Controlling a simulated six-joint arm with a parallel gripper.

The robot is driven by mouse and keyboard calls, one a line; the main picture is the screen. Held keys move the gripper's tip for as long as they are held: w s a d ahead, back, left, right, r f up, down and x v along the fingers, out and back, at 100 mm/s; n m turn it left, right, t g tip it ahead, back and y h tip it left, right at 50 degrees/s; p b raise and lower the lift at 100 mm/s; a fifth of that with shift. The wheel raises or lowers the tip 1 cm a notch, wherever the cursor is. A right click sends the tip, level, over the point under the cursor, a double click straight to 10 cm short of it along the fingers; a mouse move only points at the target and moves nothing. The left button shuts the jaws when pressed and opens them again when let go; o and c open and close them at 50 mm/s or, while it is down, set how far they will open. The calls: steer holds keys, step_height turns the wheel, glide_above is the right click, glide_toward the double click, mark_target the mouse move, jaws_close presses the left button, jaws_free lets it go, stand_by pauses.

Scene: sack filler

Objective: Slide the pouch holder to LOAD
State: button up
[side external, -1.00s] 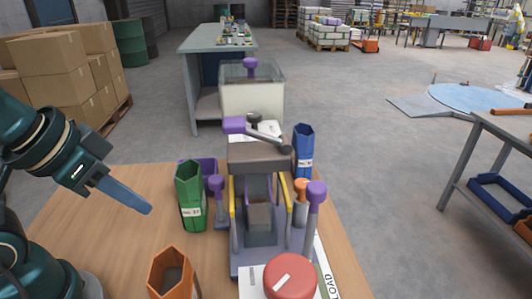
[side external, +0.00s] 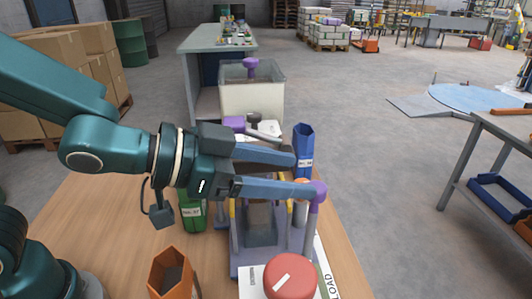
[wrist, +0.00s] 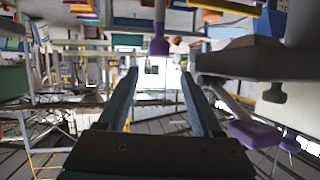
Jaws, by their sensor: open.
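The sack filler stands on the wooden table in the side external view, with a grey frame (side external: 240,262) and yellow rails. The pouch holder (side external: 260,222) appears to be the grey-brown part between the rails, partly hidden by my arm. A purple-knobbed post (side external: 317,192) rises at its right. The word LOAD (side external: 326,284) is on a white plate at the front right. My gripper (side external: 300,175) is open and empty, its blue fingers reaching right across the filler, the lower tip near the purple knob. In the wrist view a purple knob (wrist: 159,47) appears between the fingertips; contact cannot be told.
A red round button (side external: 290,277) is at the filler's front. A green bin (side external: 192,217) stands left, partly hidden, an orange bin (side external: 172,275) front left, and a blue bin (side external: 304,145) behind right. A clear-topped hopper (side external: 252,100) stands behind.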

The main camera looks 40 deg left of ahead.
steer(key=shift+s+f+x, duration=0.1)
steer(key=shift+f+x, duration=0.1)
steer(key=shift+x, duration=0.75)
steer(key=shift+s+f+x, duration=0.1)
steer(key=shift+f+x, duration=0.15)
steer(key=shift+x, duration=0.75)
steer(key=shift+s+f+x, duration=0.1)
steer(key=shift+f+x, duration=0.1)
steer(key=shift+x, duration=0.75)
steer(key=shift+a, duration=0.1)
steer(key=shift+c, duration=0.4)
jaws_close()
